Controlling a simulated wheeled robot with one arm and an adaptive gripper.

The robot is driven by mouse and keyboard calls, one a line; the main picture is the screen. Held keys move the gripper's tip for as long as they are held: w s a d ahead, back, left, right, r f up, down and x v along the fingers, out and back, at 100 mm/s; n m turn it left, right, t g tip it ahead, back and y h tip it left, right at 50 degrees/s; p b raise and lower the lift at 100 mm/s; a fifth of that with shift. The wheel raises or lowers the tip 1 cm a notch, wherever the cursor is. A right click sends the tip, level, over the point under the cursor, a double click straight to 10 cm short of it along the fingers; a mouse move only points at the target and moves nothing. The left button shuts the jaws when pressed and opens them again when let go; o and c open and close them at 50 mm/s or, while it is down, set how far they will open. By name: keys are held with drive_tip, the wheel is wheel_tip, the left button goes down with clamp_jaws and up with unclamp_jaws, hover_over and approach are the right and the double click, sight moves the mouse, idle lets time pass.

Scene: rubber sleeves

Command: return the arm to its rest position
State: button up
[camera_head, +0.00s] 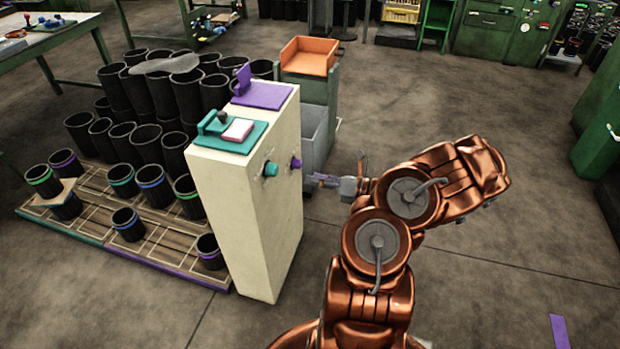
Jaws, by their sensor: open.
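My copper-coloured arm reaches up from the bottom centre of the head view and bends at its upper joints. My gripper (326,180) is at the arm's left end, pointing left, close to the right side of a tall cream cabinet (246,208). It is small in the picture; its jaws are open and I see nothing held in them. Whether it touches the cabinet is hard to tell, but a small gap seems to show.
The cabinet carries a teal fixture (226,134), a purple fixture (262,94) and side knobs. Black sleeves (150,180) stand on a pallet (165,250) at left. Open floor (500,270) lies at right.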

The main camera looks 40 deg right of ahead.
idle(0.6)
drive_tip(key=a+r+n+g+y, duration=0.25)
drive_tip(key=a+r+n, duration=0.25)
drive_tip(key=a, duration=0.3)
drive_tip(key=w+a+r+n+g+y+p, duration=0.1)
drive_tip(key=a+r+n+g, duration=0.35)
drive_tip(key=a, duration=0.35)
drive_tip(key=a+r+n+g+y, duration=0.2)
drive_tip(key=a+r+n+g, duration=0.15)
drive_tip(key=a+n, duration=0.3)
drive_tip(key=s+a+r+n+g+h+p, duration=0.1)
drive_tip(key=s+a+r+n+g+h, duration=0.35)
drive_tip(key=s+a+n, duration=0.6)
drive_tip(key=s+d+r+n+g+h+p, duration=0.1)
drive_tip(key=s+d+r+n+g+h, duration=0.1)
drive_tip(key=s+n+h, duration=0.7)
drive_tip(key=shift+s+d+r+n+p, duration=0.5)
drive_tip(key=shift+s+n, duration=0.65)
drive_tip(key=shift+s, duration=2.85)
